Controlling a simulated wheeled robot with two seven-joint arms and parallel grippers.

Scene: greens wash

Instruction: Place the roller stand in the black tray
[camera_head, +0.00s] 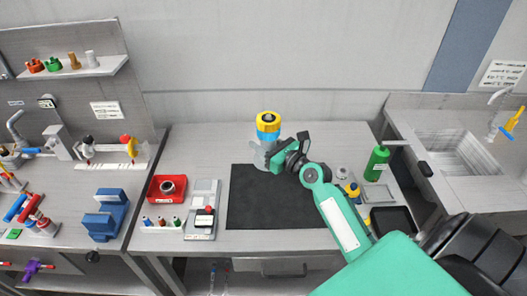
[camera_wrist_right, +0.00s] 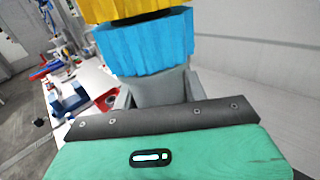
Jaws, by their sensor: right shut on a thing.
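The roller stand, as I take it, is a grey body with a blue ribbed ring and a yellow ring on top (camera_head: 268,125). It is upright at the back edge of the black mat. It fills the upper middle of the right wrist view (camera_wrist_right: 148,45). My right gripper (camera_head: 272,158) is shut on its grey lower part, which the gripper partly hides. I cannot tell whether its base touches the table. The black tray (camera_head: 393,222) lies at the table's right front, partly behind my right arm. My left gripper is not in view.
The black mat (camera_head: 265,205) is bare in front of the stand. A green bottle (camera_head: 376,164) and a small blue-and-yellow item (camera_head: 352,190) stand at the right, near the tray. A red bin (camera_head: 158,195) is at the left. A sink (camera_head: 458,155) is farther right.

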